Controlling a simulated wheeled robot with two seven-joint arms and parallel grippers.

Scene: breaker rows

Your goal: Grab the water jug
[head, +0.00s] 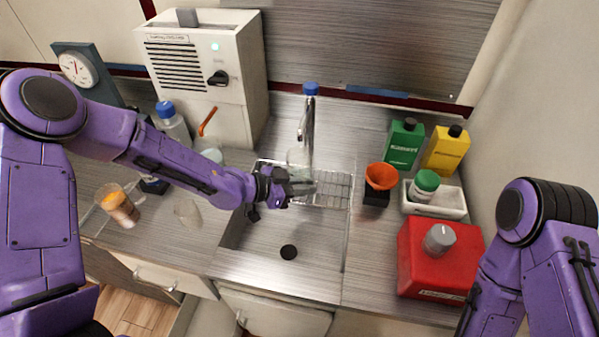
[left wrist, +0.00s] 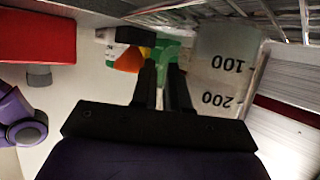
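A clear jug with dark 100 and 200 marks (left wrist: 225,72) shows beside my left gripper's fingers in the left wrist view, its marks upside down. In the head view the clear jug (head: 297,157) is faint, under the tap at the back of the sink, partly hidden by my left gripper. My left gripper (head: 303,187) reaches in from the left over the sink. In the left wrist view its two dark fingers (left wrist: 163,80) have a narrow gap between them. I cannot tell whether they hold a thin part of the jug. My right gripper is out of view.
A wire rack (head: 333,192) spans the sink's back. An orange funnel (head: 381,176), a white tray (head: 449,209), green (head: 403,147) and yellow (head: 446,150) bottles and a red container (head: 435,265) stand right. A glass of orange-brown liquid (head: 120,207) stands left. The sink's front (head: 262,268) is clear.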

